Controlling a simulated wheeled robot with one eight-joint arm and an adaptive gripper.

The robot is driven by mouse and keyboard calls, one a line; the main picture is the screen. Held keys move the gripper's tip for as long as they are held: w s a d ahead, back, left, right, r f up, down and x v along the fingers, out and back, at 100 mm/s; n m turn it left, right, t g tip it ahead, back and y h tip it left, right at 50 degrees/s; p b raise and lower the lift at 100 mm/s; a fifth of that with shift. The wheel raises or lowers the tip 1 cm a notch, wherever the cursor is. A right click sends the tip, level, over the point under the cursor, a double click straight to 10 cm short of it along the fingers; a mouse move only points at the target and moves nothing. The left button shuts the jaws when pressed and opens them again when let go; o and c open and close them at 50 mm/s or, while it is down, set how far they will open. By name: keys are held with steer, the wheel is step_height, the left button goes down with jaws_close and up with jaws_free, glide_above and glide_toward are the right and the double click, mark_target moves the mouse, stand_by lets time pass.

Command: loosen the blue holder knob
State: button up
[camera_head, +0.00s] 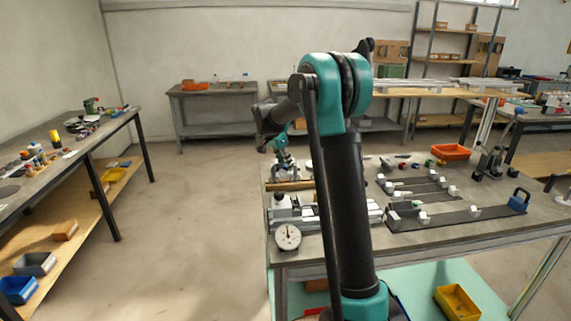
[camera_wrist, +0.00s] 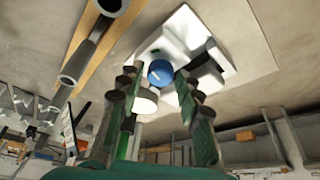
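The blue knob (camera_wrist: 160,73) shows in the wrist view as a round blue face with a pale mark, set at a white holder block (camera_wrist: 195,30). My gripper (camera_wrist: 160,78) has its two dark green, stepped fingers spread, one on each side of the knob. Gaps seem to show between the fingertips and the knob; contact cannot be told. A white cylinder (camera_wrist: 145,101) sits beside the knob, between the fingers. In the head view my gripper (camera_head: 284,160) is small, low over the left end of the workbench, and the blue knob cannot be made out there.
Grey tubes (camera_wrist: 82,62) and a wooden strip (camera_wrist: 98,48) lie close to the left finger in the wrist view. A dial gauge (camera_head: 288,237) is at the workbench's front left corner. Long fixtures (camera_head: 435,217) and an orange bin (camera_head: 451,152) occupy its right side. Open floor (camera_head: 195,210) lies left.

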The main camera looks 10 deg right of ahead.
jaws_close()
steer(key=shift+n, duration=0.4)
steer(key=n+t, duration=0.1)
steer(key=n, duration=0.2)
steer(key=shift+s+d+y, duration=0.1)
steer(key=shift+s+y, duration=0.05)
steer(key=shift+y, duration=0.25)
steer(key=n, duration=0.2)
steer(key=n+t+y, duration=0.1)
steer(key=n, duration=0.1)
steer(key=shift+d+n+y, duration=0.15)
steer(key=shift+n+y, duration=0.15)
steer(key=n+y, duration=0.1)
steer(key=n, duration=0.1)
steer(key=n+y, duration=0.1)
steer(key=n, duration=0.2)
steer(key=shift+d, duration=0.2)
steer(key=n+y, duration=0.1)
steer(key=n, duration=0.2)
steer(key=n+y, duration=0.1)
steer(key=n, duration=0.2)
steer(key=shift+d+g, duration=0.15)
steer(key=shift+g, duration=0.15)
